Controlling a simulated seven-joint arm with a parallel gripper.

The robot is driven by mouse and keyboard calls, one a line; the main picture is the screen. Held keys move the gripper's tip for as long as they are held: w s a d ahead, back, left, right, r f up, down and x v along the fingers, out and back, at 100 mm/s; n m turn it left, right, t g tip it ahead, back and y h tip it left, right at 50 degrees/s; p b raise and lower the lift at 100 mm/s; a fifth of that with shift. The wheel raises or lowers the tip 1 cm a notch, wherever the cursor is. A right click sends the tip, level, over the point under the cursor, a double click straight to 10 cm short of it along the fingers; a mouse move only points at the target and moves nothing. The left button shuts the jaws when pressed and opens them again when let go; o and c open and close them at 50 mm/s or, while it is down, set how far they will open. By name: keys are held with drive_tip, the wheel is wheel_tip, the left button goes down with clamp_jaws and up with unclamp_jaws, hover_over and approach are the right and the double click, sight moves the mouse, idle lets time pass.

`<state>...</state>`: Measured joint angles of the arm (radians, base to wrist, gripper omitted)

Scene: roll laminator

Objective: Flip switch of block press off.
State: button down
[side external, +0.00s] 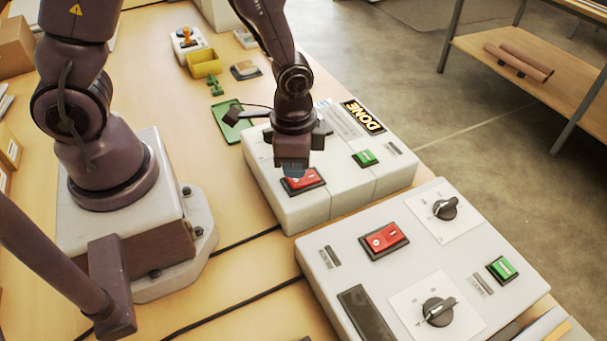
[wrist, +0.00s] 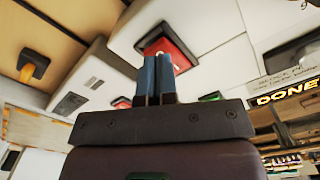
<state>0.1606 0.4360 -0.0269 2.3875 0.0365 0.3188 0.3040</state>
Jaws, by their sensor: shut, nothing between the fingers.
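The block press (side external: 350,195) is a white box with a lit DONE display (side external: 363,116) and a green button (side external: 365,158). Its red rocker switch (side external: 305,181) sits in a dark frame near its left end. My gripper (side external: 292,172) points down at this switch, its shut fingers at or just above it and hiding part of it. In the wrist view the blue fingertips (wrist: 157,62) are together and overlap the red switch (wrist: 180,55). Contact cannot be told for sure. The DONE display also shows in the wrist view (wrist: 288,93).
A second white panel (side external: 330,285) stands in front, with a red switch (side external: 384,239), two dials and a green button (side external: 502,269). A green tray (side external: 228,122), a yellow holder (side external: 204,63) and a stamp (side external: 187,38) lie behind. Black cables cross the table.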

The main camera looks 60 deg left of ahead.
drive_tip(key=shift+f, duration=0.85)
idle(0.3)
drive_tip(key=shift+r, duration=3.55)
drive_tip(key=shift+s, duration=0.1)
drive_tip(key=s+r+n, duration=0.1)
drive_tip(key=s+r, duration=0.1)
wheel_tip(320, 180, up, 17)
drive_tip(key=n+t, duration=0.5)
drive_tip(key=t, duration=0.1)
hover_over(294, 180)
drive_tip(key=s+a, duration=0.5)
drive_tip(key=s, duration=0.2)
drive_tip(key=shift+r, duration=0.2)
drive_tip(key=c, duration=1.8)
unclamp_jaws()
drive_tip(key=shift+c, duration=0.2)
